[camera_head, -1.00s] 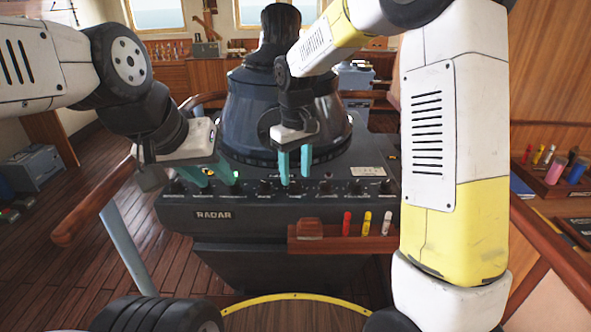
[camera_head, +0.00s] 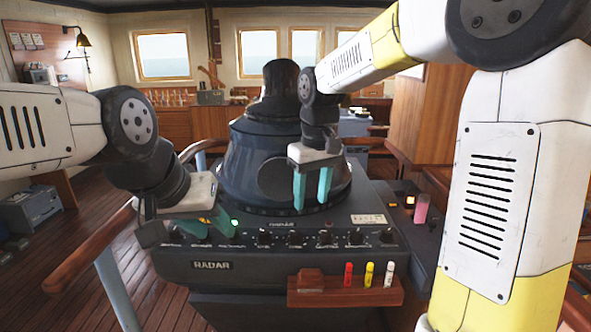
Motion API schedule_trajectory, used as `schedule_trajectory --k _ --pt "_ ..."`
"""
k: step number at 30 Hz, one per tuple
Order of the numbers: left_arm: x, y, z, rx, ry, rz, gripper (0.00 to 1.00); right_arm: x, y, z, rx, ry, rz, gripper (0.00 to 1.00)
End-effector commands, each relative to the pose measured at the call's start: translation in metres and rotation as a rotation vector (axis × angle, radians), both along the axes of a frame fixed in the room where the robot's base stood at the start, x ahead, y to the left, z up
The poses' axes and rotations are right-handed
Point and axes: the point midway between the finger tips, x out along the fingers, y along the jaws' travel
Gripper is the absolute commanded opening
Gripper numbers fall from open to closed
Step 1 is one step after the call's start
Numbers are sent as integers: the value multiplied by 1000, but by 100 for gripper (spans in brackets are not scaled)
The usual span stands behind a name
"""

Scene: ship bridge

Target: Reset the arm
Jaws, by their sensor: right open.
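My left gripper (camera_head: 208,230) hangs low over the left end of the radar console's knob row, its two teal fingers apart. A small green light (camera_head: 234,222) glows beside its right finger. I cannot tell whether the fingers touch the panel. My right gripper (camera_head: 306,204) is open and empty, with its teal fingers pointing down. It appears in front of the dark radar housing (camera_head: 248,165), above the knobs in the picture. The radar console (camera_head: 225,280) has a row of black knobs along its sloped front.
A wooden holder (camera_head: 330,298) on the console front carries a red, a yellow and a white marker. Wooden handrails (camera_head: 90,245) run at the left. A pink cylinder (camera_head: 421,208) stands on the right side. Open plank floor (camera_head: 150,305) shows at lower left.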

Motion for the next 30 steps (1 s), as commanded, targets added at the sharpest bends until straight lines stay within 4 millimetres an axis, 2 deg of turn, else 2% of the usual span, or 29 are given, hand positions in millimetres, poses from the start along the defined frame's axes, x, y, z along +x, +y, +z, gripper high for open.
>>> schedule_trajectory --k 1,6,10,15,21,30 --pt "0 0 0 0 0 0 36 -15 -16 13 25 -37 -42 48" --pt "0 0 0 0 0 0 36 -65 -56 36 106 -147 -177 48" --pt "0 0 0 0 0 0 36 -105 -79 42 169 -233 -279 48" --pt "0 0 0 0 0 0 36 -146 -98 38 240 -326 -389 48" --pt "0 0 0 0 0 0 36 -169 -105 32 282 -384 -452 48" --pt "0 0 0 0 0 0 36 -171 -106 30 287 -389 -460 48"
